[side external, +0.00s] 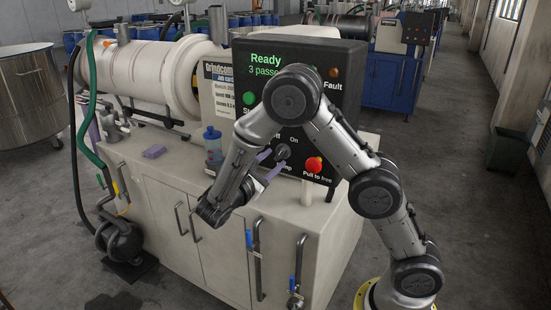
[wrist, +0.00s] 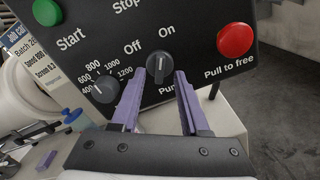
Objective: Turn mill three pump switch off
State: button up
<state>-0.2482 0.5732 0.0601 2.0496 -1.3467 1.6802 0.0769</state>
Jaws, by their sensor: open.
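The pump switch (wrist: 160,65) is a black rotary knob on the dark control panel, below the "Off" and "On" labels. Its pale pointer mark appears to lean toward "On". In the side view the pump switch (side external: 282,152) shows just beyond my fingertips. My gripper (wrist: 168,78) is open, with its two purple fingers on either side of the knob's lower part. I cannot tell whether they touch it. The side view shows my gripper (side external: 271,163) in front of the panel. The label under the knob is partly hidden by my fingers.
A red mushroom stop button (wrist: 235,39) sits close to the right of the switch. A speed dial (wrist: 104,91) is at its left, and a green start button (wrist: 47,12) at upper left. A blue-capped bottle (side external: 212,140) stands on the cabinet, left of my arm.

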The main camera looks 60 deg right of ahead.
jog(key=shift+d, duration=1.1)
grip_shut()
